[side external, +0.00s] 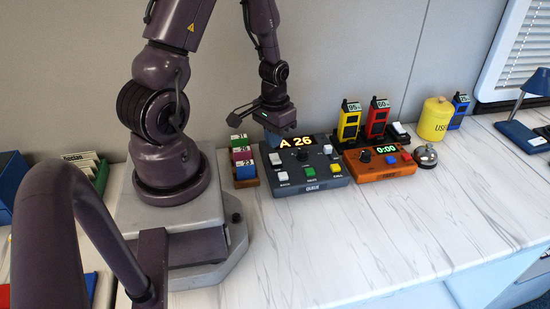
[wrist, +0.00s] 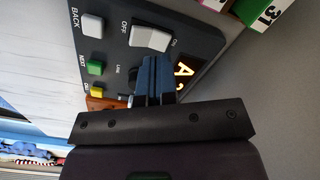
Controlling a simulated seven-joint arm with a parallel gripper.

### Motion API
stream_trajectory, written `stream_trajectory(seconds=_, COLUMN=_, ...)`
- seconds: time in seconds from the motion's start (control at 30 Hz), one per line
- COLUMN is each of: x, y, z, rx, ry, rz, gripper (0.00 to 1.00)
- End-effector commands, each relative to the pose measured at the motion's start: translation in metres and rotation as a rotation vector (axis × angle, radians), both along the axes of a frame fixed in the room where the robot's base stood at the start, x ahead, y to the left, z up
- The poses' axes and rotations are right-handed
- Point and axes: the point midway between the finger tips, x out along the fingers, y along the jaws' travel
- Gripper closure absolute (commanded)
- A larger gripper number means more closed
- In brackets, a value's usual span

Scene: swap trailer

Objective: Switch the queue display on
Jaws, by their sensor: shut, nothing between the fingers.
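The queue display (side external: 312,187) is a dark grey console with QUEUE on its front and a lit amber "A 26" on its raised screen. A white rocker switch (side external: 275,159) sits at its left, above white, green and yellow buttons. In the wrist view the rocker (wrist: 151,38) has OFF printed at one end and ON at the other. My gripper (side external: 273,138) is over the console's back left, close to the rocker and screen. Its blue fingers (wrist: 154,76) are together and empty, near the rocker; I cannot tell whether they touch it. They partly cover the screen in the wrist view.
An orange timer (side external: 380,172) reading 0:00 stands right of the console, with a silver bell (side external: 427,156) beyond. A rack of coloured number tags (side external: 243,162) stands close on the left. Yellow and red devices (side external: 377,119) stand behind. The front counter (side external: 400,240) is clear.

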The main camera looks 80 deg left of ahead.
Motion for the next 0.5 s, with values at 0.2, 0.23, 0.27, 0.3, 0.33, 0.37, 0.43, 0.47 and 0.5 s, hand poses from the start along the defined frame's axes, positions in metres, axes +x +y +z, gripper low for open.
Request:
stream_trajectory(seconds=0.2, x=0.000, y=0.000, z=0.018, rx=0.001, ry=-0.002, rz=0.000, gripper=1.00)
stream_trajectory(seconds=0.23, x=0.000, y=0.000, z=0.021, rx=0.001, ry=-0.002, rz=0.000, gripper=1.00)
stream_trajectory(seconds=0.27, x=0.000, y=0.000, z=0.023, rx=0.002, ry=-0.001, rz=0.000, gripper=1.00)
stream_trajectory(seconds=0.3, x=0.000, y=0.000, z=0.026, rx=0.002, ry=-0.001, rz=0.000, gripper=1.00)
stream_trajectory(seconds=0.33, x=0.000, y=0.000, z=0.029, rx=0.002, ry=-0.001, rz=0.000, gripper=1.00)
stream_trajectory(seconds=0.37, x=0.000, y=0.000, z=0.031, rx=0.001, ry=-0.002, rz=0.000, gripper=1.00)
stream_trajectory(seconds=0.43, x=0.000, y=0.000, z=0.035, rx=0.000, ry=-0.001, rz=0.000, gripper=1.00)
stream_trajectory(seconds=0.47, x=0.000, y=0.000, z=0.036, rx=0.000, ry=0.000, rz=0.000, gripper=1.00)
stream_trajectory(seconds=0.5, x=0.000, y=0.000, z=0.037, rx=0.000, ry=0.000, rz=0.000, gripper=1.00)
